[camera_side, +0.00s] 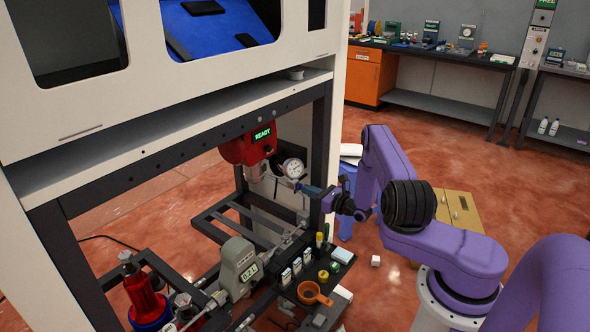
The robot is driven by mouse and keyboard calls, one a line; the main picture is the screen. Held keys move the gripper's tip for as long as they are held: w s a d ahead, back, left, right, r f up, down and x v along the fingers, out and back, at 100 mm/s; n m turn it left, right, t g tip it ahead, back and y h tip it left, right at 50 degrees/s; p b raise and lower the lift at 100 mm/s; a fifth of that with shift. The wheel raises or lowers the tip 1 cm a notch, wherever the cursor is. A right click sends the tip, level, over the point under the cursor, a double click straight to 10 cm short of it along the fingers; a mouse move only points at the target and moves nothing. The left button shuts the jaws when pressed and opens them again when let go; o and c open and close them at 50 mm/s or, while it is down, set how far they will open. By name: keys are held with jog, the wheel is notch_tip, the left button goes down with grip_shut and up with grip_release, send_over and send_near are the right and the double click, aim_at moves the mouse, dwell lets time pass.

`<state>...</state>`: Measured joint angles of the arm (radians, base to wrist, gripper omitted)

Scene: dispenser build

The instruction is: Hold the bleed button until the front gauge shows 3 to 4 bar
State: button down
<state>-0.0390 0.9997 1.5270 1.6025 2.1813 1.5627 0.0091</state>
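A round white dial gauge (292,168) hangs beside a red unit (248,148) whose green display reads READY, under the cabinet. The dial's needle is too small to read. A grey meter (238,268) with a small digital display stands lower down on the bench frame; its digits look like 0.21, but I cannot be sure. My gripper (308,189) is at the end of the purple arm, just below and right of the dial gauge. Its fingers are too small to tell open from shut, or whether they touch anything. I cannot make out the bleed button.
Dark frame posts and the white cabinet (180,100) enclose the space left of my gripper. A small white cube (376,261) lies on the open red floor.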

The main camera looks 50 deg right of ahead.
jog(key=shift+w, duration=0.5)
dwell(1.4)
jog(key=shift+s, duration=0.85)
jog(key=shift+w, duration=0.85)
dwell(4.4)
